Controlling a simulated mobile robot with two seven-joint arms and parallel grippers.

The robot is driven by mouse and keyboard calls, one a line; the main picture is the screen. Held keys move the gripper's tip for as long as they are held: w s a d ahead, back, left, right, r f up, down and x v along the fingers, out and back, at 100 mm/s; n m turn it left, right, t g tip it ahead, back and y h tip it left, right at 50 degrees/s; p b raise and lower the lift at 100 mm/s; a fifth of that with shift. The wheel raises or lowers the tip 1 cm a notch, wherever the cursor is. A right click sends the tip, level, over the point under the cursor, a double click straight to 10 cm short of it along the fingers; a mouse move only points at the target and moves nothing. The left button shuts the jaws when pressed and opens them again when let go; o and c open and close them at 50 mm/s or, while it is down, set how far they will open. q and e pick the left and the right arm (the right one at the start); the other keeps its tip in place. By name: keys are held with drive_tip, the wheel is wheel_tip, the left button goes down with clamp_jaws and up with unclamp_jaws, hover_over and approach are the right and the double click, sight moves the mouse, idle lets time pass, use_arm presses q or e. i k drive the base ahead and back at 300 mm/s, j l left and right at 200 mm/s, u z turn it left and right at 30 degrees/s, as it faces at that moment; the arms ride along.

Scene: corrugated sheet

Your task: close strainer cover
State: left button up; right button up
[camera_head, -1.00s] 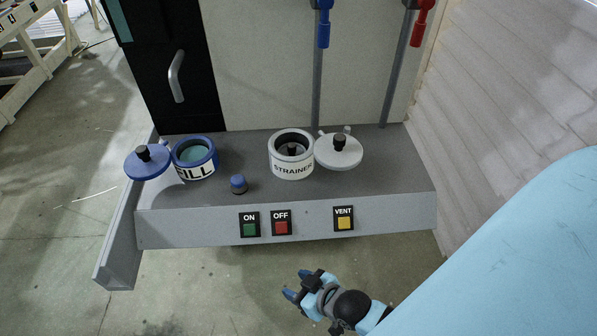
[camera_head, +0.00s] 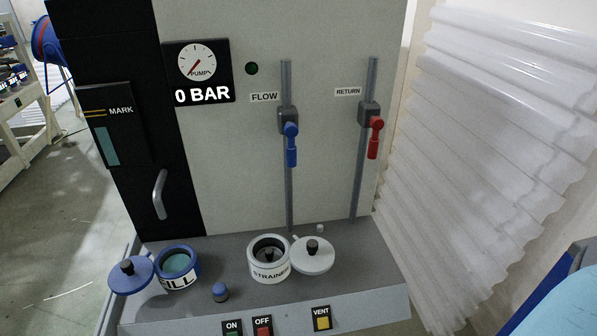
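The strainer (camera_head: 269,273) is a white round pot labelled STRAINER on the grey shelf, with its top open and a dark knob-like part inside. Its white cover (camera_head: 313,262), with a black knob on top, is swung out to the right side of the pot and leaves the mouth uncovered. The cover sits beside the rim, close to it. Neither of my grippers shows in the head view now. Only a light blue part of mine shows at the lower right.
A blue FILL pot (camera_head: 180,268) with its blue lid (camera_head: 131,275) swung left stands on the shelf (camera_head: 215,254). Buttons line the front. Blue (camera_head: 291,146) and red (camera_head: 375,138) valve handles hang behind. Corrugated sheet (camera_head: 480,150) stands right.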

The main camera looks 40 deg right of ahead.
sight(308, 255)
drive_tip(key=z, duration=1.15)
